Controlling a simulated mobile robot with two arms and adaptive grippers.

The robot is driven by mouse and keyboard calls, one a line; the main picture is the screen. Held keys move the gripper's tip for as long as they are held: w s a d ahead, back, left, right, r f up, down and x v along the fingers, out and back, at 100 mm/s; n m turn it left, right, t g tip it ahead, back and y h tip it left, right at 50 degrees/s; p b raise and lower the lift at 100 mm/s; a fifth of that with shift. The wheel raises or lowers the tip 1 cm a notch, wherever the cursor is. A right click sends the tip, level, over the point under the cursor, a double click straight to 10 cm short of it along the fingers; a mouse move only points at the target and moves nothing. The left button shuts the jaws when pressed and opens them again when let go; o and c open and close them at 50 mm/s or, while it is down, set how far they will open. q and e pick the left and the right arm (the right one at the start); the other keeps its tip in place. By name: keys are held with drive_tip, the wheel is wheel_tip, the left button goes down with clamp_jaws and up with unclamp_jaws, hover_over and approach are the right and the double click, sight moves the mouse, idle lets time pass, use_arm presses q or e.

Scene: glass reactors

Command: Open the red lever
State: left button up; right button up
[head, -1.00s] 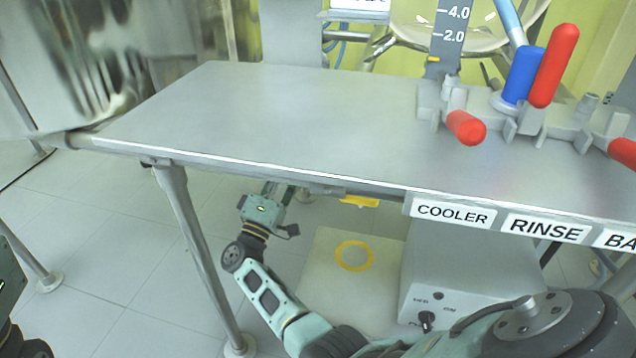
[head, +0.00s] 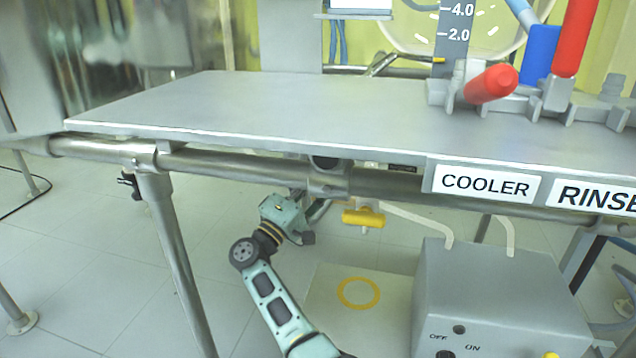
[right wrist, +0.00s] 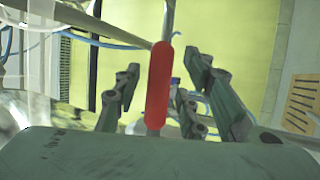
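In the right wrist view a red lever (right wrist: 158,92) stands upright between the spread fingers of my right gripper (right wrist: 164,72). The gripper is open, with fingers on both sides of the lever and visible gaps. In the head view my right gripper (head: 308,212) is under the table, just below its front rail. Its fingertips are hard to make out there, and no red lever can be made out beside it. Two red handles (head: 491,84) (head: 575,35) show above the tabletop at the right. My left gripper is not in view.
The grey table (head: 250,105) has a front rail (head: 240,170) and a leg (head: 175,240) near my right arm. A yellow handle (head: 363,218) hangs right of the gripper. A grey control box (head: 500,290) stands below the COOLER label (head: 486,184). The tabletop's left part is bare.

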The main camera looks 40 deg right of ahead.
drive_tip(key=shift+d+r, duration=0.1)
clamp_jaws()
idle(0.3)
